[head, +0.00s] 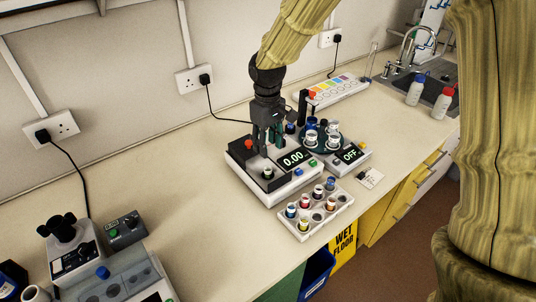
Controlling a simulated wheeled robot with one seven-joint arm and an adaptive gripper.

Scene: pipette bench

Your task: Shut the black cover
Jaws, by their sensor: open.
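No black cover can be made out for sure. A narrow dark upright piece (303,106) stands behind the round holder; I cannot tell whether it is the cover. My gripper (268,146) points down over the white balance (283,186), whose display reads 0.00. The gripper is open, with no object seen between its fingers. It hides the back part of the balance. To its right is a white device (362,161) with a display reading OFF. A dark round holder (308,143) with several vials sits beside that display.
A white rack (290,227) with several coloured-cap vials lies in front of the balance. A colour-striped box (345,88) and two bottles (416,90) stand toward the sink (433,88).

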